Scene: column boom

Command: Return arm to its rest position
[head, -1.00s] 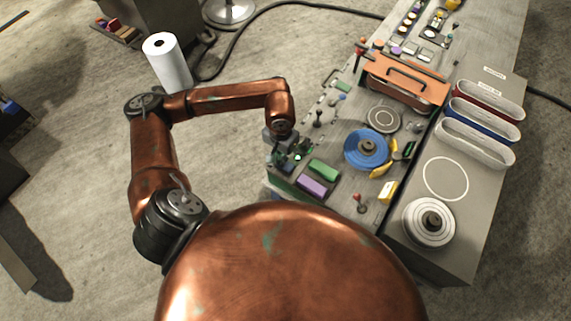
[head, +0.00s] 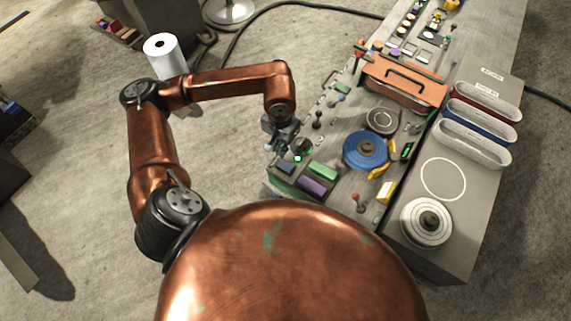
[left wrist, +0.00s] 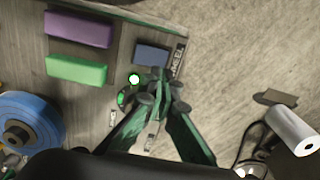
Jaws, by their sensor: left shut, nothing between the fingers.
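My left arm comes in from the left in the head view, bent at the elbow. My left gripper (head: 279,146) hangs at the near left edge of the grey console (head: 340,150), and no object shows in it. In the left wrist view its green fingers (left wrist: 160,92) are shut together, over the console's edge near a glowing green button (left wrist: 134,79) and a dark blue block (left wrist: 152,55). The height of the gripper above the console is hard to tell. My right gripper is not in view.
A green block (head: 323,170) and a purple block (head: 311,187) lie near the gripper. A blue reel (head: 366,149) and an orange handled case (head: 401,84) are farther right. A white roll (head: 166,57) stands on the floor behind my arm. Floor left of the console is open.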

